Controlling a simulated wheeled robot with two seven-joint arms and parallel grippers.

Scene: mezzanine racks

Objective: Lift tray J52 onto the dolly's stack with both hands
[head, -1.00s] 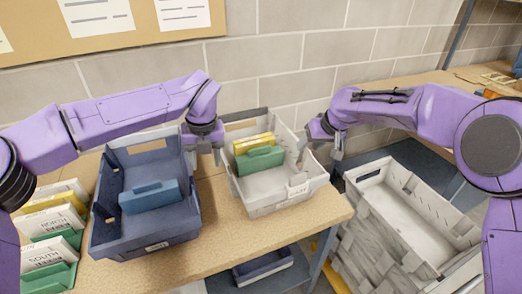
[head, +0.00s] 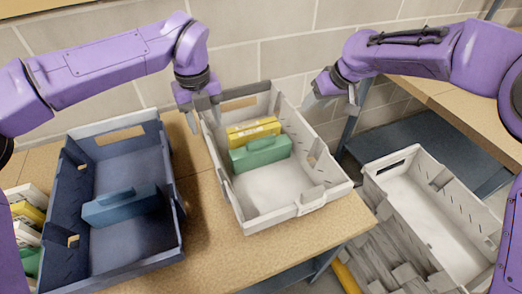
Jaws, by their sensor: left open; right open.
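A light grey tray (head: 317,200) stands on the wooden table, holding a yellow box and a green box. A dark blue tray (head: 140,268) with a blue box stands left of it. No label is readable, so I cannot tell which is J52. My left gripper (head: 200,112) is open at the grey tray's far left corner; contact is unclear. My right gripper (head: 332,100) is open near its far right side, apparently above the rim.
Files or boxes (head: 28,215) stand at the table's left end. A block wall (head: 270,40) closes off the back. Another wooden bench (head: 450,105) with a dark lower shelf (head: 415,145) is at the right. The table's front strip (head: 240,260) is bare.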

